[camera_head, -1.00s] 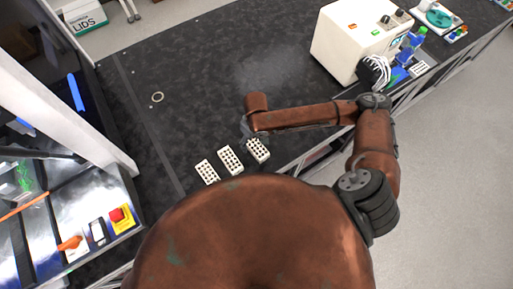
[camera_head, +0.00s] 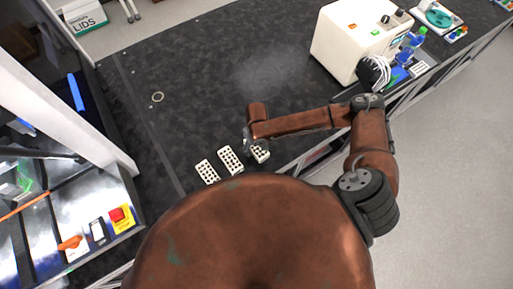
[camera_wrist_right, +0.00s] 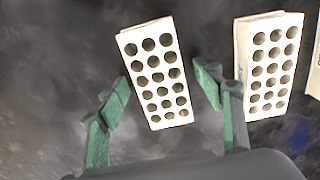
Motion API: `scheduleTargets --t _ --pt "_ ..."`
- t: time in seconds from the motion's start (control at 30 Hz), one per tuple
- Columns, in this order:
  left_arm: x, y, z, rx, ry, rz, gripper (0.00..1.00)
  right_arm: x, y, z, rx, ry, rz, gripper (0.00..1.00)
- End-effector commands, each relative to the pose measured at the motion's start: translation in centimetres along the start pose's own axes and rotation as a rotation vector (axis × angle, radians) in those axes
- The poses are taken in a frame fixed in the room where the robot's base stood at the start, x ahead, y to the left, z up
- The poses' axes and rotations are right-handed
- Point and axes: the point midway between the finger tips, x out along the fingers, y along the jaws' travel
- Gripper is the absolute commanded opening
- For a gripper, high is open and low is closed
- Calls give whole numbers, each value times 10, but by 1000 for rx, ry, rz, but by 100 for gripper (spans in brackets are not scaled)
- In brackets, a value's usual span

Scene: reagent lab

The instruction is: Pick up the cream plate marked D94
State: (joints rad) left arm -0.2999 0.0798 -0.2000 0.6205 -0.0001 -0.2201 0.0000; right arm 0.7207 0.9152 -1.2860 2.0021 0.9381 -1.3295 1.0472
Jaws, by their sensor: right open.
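Three cream plates with rows of round holes stand in a row on the black bench: a left plate (camera_head: 207,172), a middle plate (camera_head: 231,160) and a right plate (camera_head: 262,156). My right gripper (camera_head: 254,142) is at the right plate and partly hides it. In the right wrist view my open right gripper (camera_wrist_right: 162,92) has one green finger on each side of a cream plate (camera_wrist_right: 155,75), with gaps showing. A second plate (camera_wrist_right: 268,65) stands beyond the right finger, and a third is cut by the right edge. I cannot read D94 on any plate. My left gripper is not in view.
A white instrument (camera_head: 350,42) with a blue-capped bottle (camera_head: 410,42) beside it stands at the back right. A metal ring (camera_head: 157,97) lies on the bench. The bench's left middle is clear. A cabinet with a red button (camera_head: 117,214) is at the left.

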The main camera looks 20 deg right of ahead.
Motion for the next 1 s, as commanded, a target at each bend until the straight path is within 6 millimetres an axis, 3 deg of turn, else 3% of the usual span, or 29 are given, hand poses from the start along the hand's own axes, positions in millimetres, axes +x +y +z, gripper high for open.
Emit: scheduleTargets --t 0.07,0.7,1.0 --pt "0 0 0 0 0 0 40 0 0 0 0 0 0 61" --pt "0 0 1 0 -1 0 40 0 0 0 0 0 0 18" --pt "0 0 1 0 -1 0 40 -3 0 0 0 1 -1 17"
